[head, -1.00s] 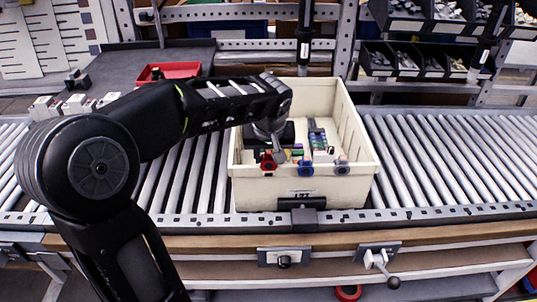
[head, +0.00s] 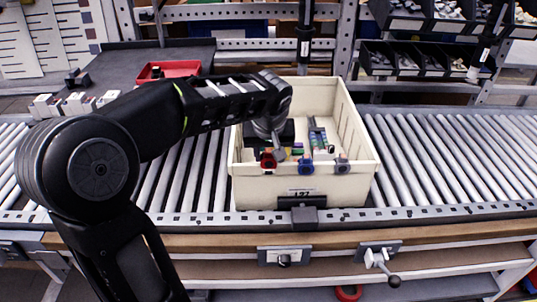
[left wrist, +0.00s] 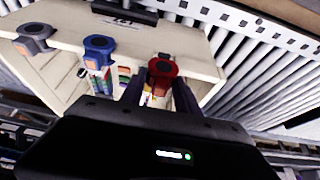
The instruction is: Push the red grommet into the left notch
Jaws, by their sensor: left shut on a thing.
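The red grommet (head: 268,160) is at the left end of the near wall of the cream bin (head: 262,190). My left gripper (left wrist: 160,82) is shut on it, one finger on each side, as the left wrist view shows the grommet (left wrist: 162,69). The red grommet is at the bin's rim; the left notch is hidden behind it, and I cannot tell how deep it sits. A blue grommet (head: 306,167) and a grey grommet (head: 342,165) sit along the same rim to its right. My right gripper is not in view.
The bin stands on a roller conveyor (head: 440,155), with clear rollers on both sides. A black block (head: 305,216) is at the bin's near side. Coloured parts lie inside the bin. A black tool (head: 305,30) hangs behind it. A red tray (head: 170,71) lies at the back left.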

